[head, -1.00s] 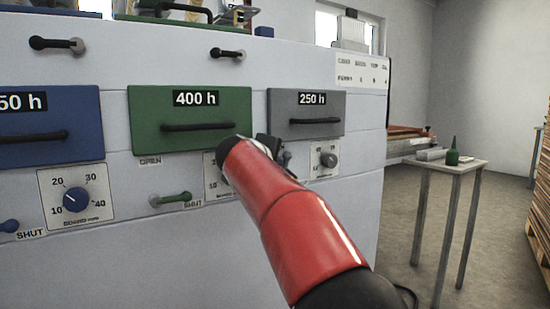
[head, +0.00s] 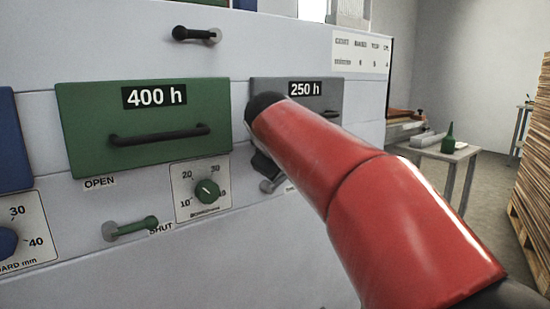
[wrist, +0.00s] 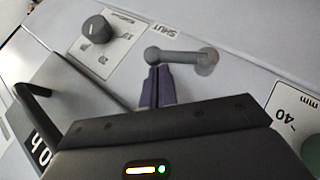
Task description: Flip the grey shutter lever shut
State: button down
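The grey shutter lever (wrist: 180,56) shows in the wrist view as a short bar between a round pivot plate at its right and a knob at its left. The knob end lies beside the SHUT label (wrist: 163,28), so the lever points toward SHUT. My gripper (wrist: 157,70) has its two dark fingers together, with tips at or very near the knob end; I cannot tell whether they touch. Nothing shows between them. In the head view, my red arm hides most of the gripper, and only part of the grey lever (head: 269,186) shows beneath it.
The grey 250 h drawer (head: 333,97) is above the lever, partly behind my arm. A grey dial (wrist: 96,28) sits beside the lever. The green 400 h drawer (head: 80,125), green lever (head: 135,227) and green dial (head: 207,190) are to the left. A small table (head: 450,155) stands at right.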

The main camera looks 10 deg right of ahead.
jog(key=shift+w+d+f, duration=0.2)
jog(key=shift+d+f, duration=0.2)
jog(key=shift+d, duration=0.1)
jog(key=shift+w+d+f, duration=0.15)
jog(key=shift+d+f, duration=0.25)
jog(key=shift+d, duration=0.05)
jog(key=shift+d+f, duration=0.15)
jog(key=v, duration=0.8)
dwell(0.3)
jog(key=shift+f, duration=0.1)
